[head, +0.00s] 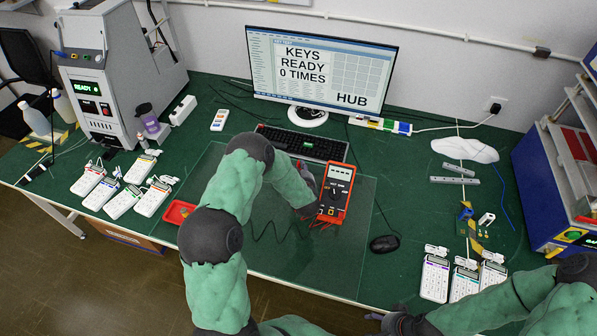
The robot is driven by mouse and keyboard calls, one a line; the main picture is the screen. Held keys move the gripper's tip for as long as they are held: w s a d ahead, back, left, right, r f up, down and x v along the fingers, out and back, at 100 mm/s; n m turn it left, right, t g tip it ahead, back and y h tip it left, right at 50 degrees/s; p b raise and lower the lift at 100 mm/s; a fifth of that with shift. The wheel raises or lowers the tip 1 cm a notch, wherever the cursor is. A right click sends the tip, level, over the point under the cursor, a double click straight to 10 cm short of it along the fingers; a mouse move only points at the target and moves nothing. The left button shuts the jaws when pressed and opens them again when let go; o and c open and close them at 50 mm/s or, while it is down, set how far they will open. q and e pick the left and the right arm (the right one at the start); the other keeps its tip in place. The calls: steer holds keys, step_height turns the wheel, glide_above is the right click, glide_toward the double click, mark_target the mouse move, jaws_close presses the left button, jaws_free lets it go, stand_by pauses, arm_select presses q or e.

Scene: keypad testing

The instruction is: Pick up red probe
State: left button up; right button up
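A red-orange multimeter (336,193) stands on the mat right of the middle of the table. Thin red leads (322,223) show at its lower end, but I cannot make out a separate red probe. My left gripper (306,190) is just left of the multimeter, close beside it. Its fingers are small and partly hidden by my own arm, so I cannot tell whether they are open or hold anything. My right gripper (388,321) is low at the bottom edge, away from the multimeter, and its fingers are unclear.
A black keyboard (318,148) and a monitor (320,72) stand behind. A mouse (384,243) lies right of the multimeter. A small red tray (178,211) is at left. White keypads (123,201) stand at left, others (435,277) at lower right. Dark cables cross the mat.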

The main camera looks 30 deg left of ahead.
arm_select(q)
steer(key=shift+w+a+f, duration=0.25)
steer(key=shift+w, duration=0.1)
jaws_close()
